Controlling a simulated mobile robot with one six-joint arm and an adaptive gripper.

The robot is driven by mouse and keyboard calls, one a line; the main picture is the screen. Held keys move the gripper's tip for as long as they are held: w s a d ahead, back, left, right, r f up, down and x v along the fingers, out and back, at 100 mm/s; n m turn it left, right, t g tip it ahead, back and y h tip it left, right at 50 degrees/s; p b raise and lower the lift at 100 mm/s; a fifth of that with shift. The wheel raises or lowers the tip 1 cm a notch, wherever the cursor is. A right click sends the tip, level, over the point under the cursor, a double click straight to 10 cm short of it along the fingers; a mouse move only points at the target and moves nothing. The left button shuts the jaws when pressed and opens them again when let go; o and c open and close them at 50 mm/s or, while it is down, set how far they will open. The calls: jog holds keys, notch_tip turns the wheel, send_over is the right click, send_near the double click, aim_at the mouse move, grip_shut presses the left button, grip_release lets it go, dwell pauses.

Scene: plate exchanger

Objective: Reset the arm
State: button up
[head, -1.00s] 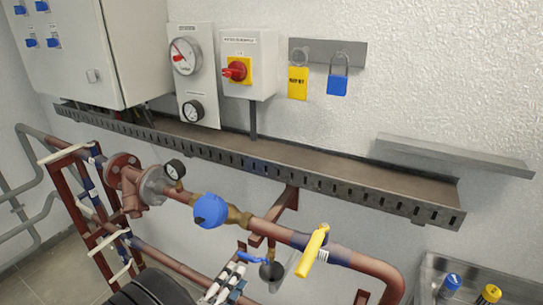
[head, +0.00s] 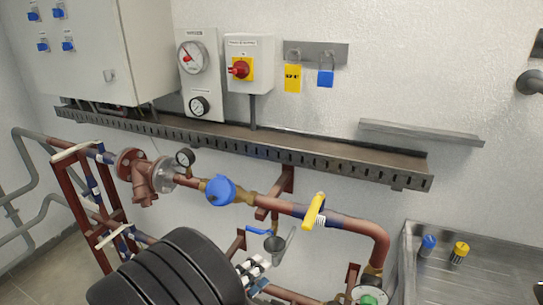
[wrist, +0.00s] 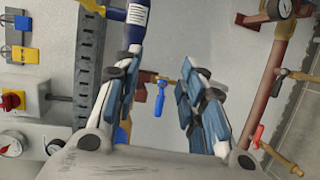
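My gripper (wrist: 158,95) shows in the wrist view with its two blue-padded fingers apart and nothing between them. A small valve with a blue handle (wrist: 160,98) shows in the gap, farther back. In the head view my gripper (head: 256,270) is at the bottom centre, partly hidden behind my black arm link. It appears in front of the lower pipework, below the yellow valve handle (head: 314,211) and the blue round valve cap (head: 220,190). I cannot tell its distance from the pipes.
A slotted cable tray (head: 270,151) runs along the wall above the copper pipe (head: 340,227). A red rotary switch (head: 240,69), yellow tag (head: 292,78) and blue padlock (head: 325,78) are above. A metal basin (head: 480,280) with blue and yellow items stands right.

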jog(key=s+d+r+m+g+y, duration=0.1)
jog(key=s+d+r+m+g, duration=0.35)
jog(key=d, duration=0.55)
jog(key=s+d+r+m+g+y, duration=0.15)
jog(key=s+d+r+g, duration=0.25)
jog(key=s+d+g, duration=0.4)
jog(key=s+r+m+t+y, duration=0.4)
jog(key=s+t+y, duration=0.1)
jog(key=s+y, duration=0.3)
jog(key=shift+s, duration=0.9)
jog(key=shift+r, duration=0.1)
